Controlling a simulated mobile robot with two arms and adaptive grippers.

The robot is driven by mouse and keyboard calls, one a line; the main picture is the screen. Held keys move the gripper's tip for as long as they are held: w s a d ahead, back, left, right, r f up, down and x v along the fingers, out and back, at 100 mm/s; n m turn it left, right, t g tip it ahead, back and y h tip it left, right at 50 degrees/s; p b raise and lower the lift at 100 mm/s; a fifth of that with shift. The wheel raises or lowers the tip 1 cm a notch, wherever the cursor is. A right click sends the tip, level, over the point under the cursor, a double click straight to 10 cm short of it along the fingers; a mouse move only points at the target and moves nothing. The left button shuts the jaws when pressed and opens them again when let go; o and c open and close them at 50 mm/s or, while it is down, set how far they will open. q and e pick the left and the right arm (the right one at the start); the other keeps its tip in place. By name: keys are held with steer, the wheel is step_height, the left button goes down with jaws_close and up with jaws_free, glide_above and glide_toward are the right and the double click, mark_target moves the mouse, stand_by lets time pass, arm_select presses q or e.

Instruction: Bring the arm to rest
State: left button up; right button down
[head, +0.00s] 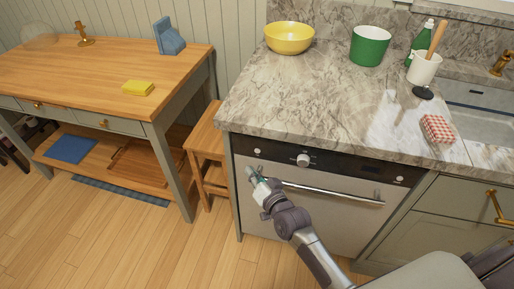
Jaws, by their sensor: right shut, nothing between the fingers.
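My right gripper (254,173) is shut and empty. It is in front of the upper left of the built-in appliance (320,200), near the left end of its handle. I cannot tell whether it touches the appliance front. My right arm reaches up to it from the bottom right. My left gripper is not in the head view.
The marble counter (290,100) holds a yellow bowl (289,38), a green pot (369,46), a white utensil holder (424,68) and a checked cloth item (436,129). A wooden stool (205,145) and a wooden table (100,75) stand left. Floor is open at lower left.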

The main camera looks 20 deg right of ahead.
steer(key=shift+s+a, duration=0.2)
steer(key=shift+s, duration=0.1)
steer(key=s+d+f+n+g+h, duration=0.1)
steer(key=s+f+g, duration=0.1)
steer(key=s+f, duration=0.55)
steer(key=s+d+f+n+g, duration=0.1)
steer(key=s+f+g, duration=0.25)
steer(key=f, duration=0.75)
steer(key=s+d+f+n+g+h, duration=0.1)
steer(key=s+f+n+g, duration=0.1)
steer(key=s+f, duration=0.6)
steer(key=s+d+f+n+g, duration=0.1)
steer(key=s+f+g, duration=0.1)
steer(key=s+f, duration=0.3)
steer(key=s+d+f+n+g, duration=0.1)
steer(key=s+f, duration=0.5)
steer(key=s, duration=0.8)
steer(key=s+d+f+n+g+h, duration=0.1)
steer(key=s+f+g, duration=0.3)
steer(key=s, duration=0.6)
steer(key=shift+d+f+n, duration=0.3)
steer(key=shift+d+f, duration=0.5)
steer(key=shift+f, duration=0.05)
steer(key=shift+s+d+g, duration=0.1)
steer(key=shift+s+g, duration=0.05)
steer(key=shift+g, duration=0.1)
